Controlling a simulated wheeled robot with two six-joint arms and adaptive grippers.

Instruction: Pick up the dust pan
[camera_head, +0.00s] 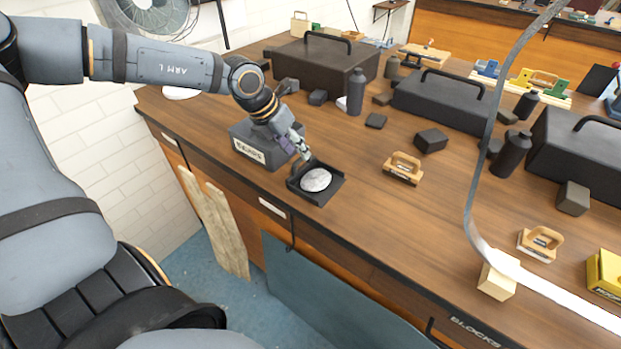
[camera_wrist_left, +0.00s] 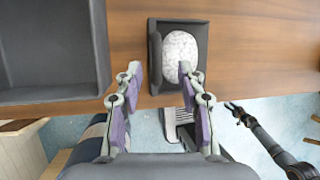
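The dust pan (camera_head: 325,198) is a small black open tray at the workbench's front edge, with a round white speckled thing (camera_head: 316,180) lying in it. In the left wrist view the pan (camera_wrist_left: 155,52) is at the top centre, with the white thing (camera_wrist_left: 181,57) in it. My left gripper (camera_head: 303,155) is just behind the pan's raised rear wall in the head view. In the wrist view it (camera_wrist_left: 160,72) is open and empty, its fingertips on either side of the pan's left wall. I cannot tell whether they touch it.
A grey open box (camera_head: 262,146) stands close behind the gripper; it fills the left of the wrist view (camera_wrist_left: 50,95). A wooden-handled tool (camera_head: 403,167) lies right of the pan. Black toolboxes (camera_head: 322,65) stand farther back. The bench between pan and tool is clear.

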